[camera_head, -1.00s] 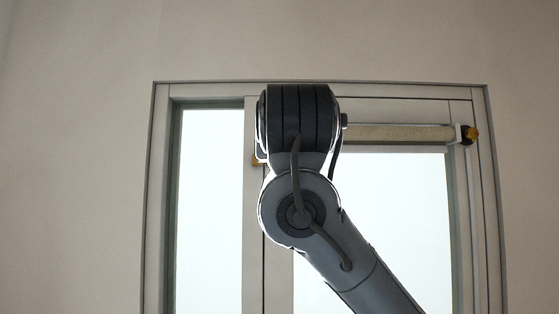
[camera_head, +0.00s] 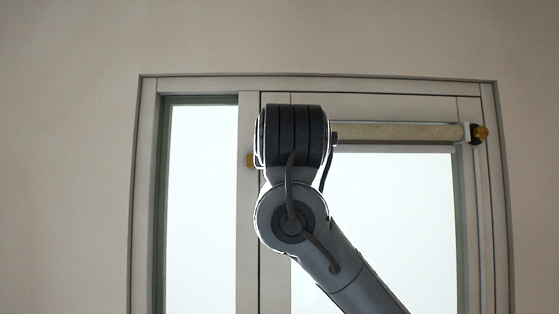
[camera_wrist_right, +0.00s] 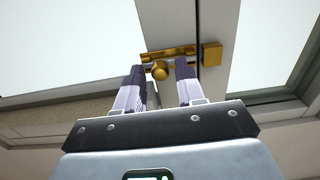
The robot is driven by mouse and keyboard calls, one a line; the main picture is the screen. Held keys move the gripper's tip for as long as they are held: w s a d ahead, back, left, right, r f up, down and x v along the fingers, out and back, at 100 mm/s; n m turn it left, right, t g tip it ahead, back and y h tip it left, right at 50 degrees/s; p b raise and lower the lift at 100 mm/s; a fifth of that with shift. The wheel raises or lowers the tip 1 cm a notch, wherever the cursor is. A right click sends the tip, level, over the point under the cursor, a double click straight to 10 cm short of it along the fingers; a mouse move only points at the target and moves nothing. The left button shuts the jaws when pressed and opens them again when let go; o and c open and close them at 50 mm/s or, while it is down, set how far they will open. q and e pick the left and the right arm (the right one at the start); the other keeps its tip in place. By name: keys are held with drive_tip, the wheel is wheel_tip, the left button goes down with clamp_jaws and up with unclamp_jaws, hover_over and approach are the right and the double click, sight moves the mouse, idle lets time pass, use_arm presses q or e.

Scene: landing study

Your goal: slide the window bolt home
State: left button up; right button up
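The brass window bolt (camera_wrist_right: 178,51) lies across the frame in the right wrist view, with a round knob (camera_wrist_right: 160,72) on it. A brass keeper block (camera_wrist_right: 211,54) sits to the right of the bar, with a small gap seeming to separate them. My right gripper (camera_wrist_right: 159,76) is open, one finger on each side of the knob; I cannot tell whether either touches it. In the head view my arm hides the bolt and the right gripper, and a brass piece (camera_head: 250,160) shows at its left edge. My left gripper is not in view.
The window frame (camera_head: 310,84) surrounds a narrow left pane (camera_head: 200,210) and a wider right pane (camera_head: 400,220). A rolled blind (camera_head: 395,132) with a brass end piece (camera_head: 480,133) runs along the top right. The wall (camera_head: 65,180) to the left is bare.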

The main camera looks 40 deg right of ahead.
clamp_jaws()
drive_tip(key=shift+a, duration=0.15)
drive_tip(key=shift+w+a, duration=0.95)
drive_tip(key=shift+a, duration=0.15)
drive_tip(key=shift+o, duration=1.2)
unclamp_jaws()
